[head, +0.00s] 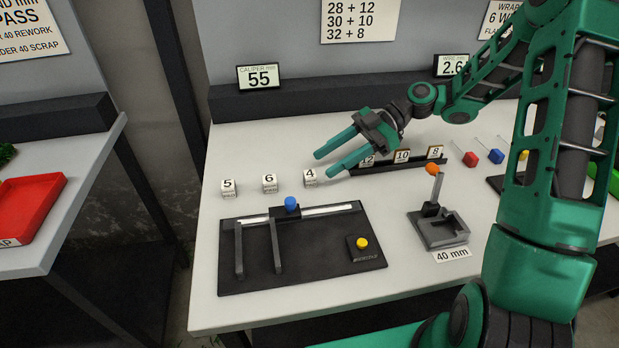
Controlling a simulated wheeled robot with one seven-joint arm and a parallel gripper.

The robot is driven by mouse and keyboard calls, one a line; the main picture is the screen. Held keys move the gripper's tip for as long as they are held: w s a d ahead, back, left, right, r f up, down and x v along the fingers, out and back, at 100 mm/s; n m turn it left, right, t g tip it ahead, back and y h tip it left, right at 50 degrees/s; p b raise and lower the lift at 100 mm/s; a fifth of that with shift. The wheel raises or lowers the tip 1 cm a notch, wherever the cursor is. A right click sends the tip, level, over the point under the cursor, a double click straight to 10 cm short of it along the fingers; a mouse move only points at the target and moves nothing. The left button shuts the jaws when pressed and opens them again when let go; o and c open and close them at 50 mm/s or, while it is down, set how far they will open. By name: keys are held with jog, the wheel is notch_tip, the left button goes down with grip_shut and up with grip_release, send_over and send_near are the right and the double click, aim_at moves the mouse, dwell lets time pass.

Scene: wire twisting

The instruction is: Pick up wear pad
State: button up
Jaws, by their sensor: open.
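Nothing in view is labelled as a wear pad, and I cannot tell which piece it is. Three small numbered pieces stand in a black rack (385,168): a 12 piece (367,161), a 10 piece (402,156) and an 8 piece (435,152). My gripper (325,163) is open and empty, its two green fingers apart and pointing left. In the picture it lies left of the rack, just above the cube marked 4 (310,177), and its hand partly covers the 12 piece. Its height above the table is hard to tell.
Cubes marked 5 (228,187) and 6 (270,183) stand left. A black caliper board (330,268) with blue and yellow knobs lies in front. A grey fixture (437,230) marked 40 mm stands to its right.

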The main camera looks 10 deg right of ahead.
aim_at(312, 173)
jog(key=shift+s+x, duration=0.2)
jog(key=shift+x, duration=3.05)
jog(key=shift+c, duration=0.5)
grip_shut()
